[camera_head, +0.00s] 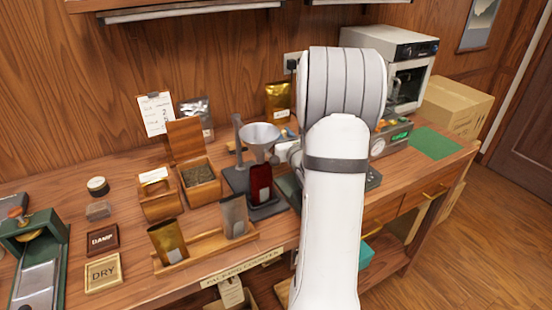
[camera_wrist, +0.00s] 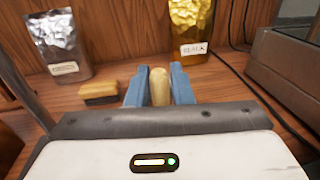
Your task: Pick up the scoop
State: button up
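A pale wooden handle (camera_wrist: 160,88), which looks like the scoop's, stands between the two blue fingers of my gripper (camera_wrist: 160,84) in the wrist view. The fingers are apart, one on each side of the handle and very close to it. I cannot tell whether they press on it. The rest of the scoop is hidden behind my gripper's body. In the head view my arm covers that part of the bench, and the scoop cannot be made out.
A wooden-backed brush (camera_wrist: 98,92) lies left of my fingers. A silver pouch (camera_wrist: 60,45) and a gold pouch (camera_wrist: 190,28) stand behind, near the wall. A funnel on a stand (camera_head: 262,137) is left of my arm. A grey machine (camera_head: 390,135) is right of it.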

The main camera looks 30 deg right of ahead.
grip_shut()
notch_tip(320, 180, up, 10)
jog(key=shift+r, duration=0.1)
dwell(0.5)
